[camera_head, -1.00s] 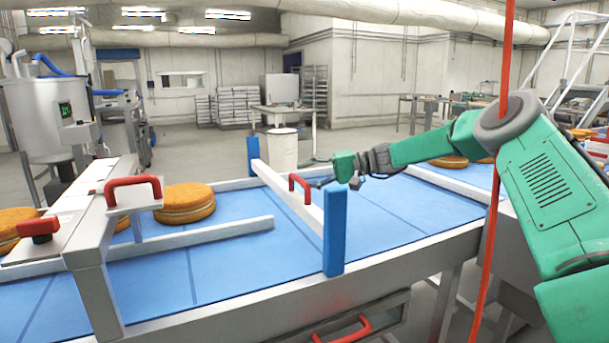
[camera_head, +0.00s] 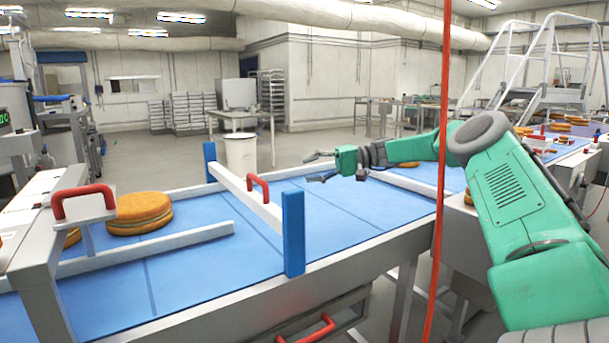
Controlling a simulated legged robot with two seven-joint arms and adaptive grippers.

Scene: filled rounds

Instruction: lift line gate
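The line gate is a white bar (camera_head: 229,184) with a red handle (camera_head: 258,187), set across the blue conveyor belt between two blue posts (camera_head: 293,232). The bar sits low, just above the belt. My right gripper (camera_head: 313,167) is open and empty, its two dark fingers pointing left toward the handle. In the picture it is to the right of the handle and apart from it, above the belt's far side. My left gripper is not in view.
A filled round cake (camera_head: 139,213) lies on the belt (camera_head: 190,266) left of the gate. A second red handle (camera_head: 84,202) stands on the machine at left. A red vertical cord (camera_head: 441,150) hangs in front of my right arm. A white bin (camera_head: 241,153) stands behind the belt.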

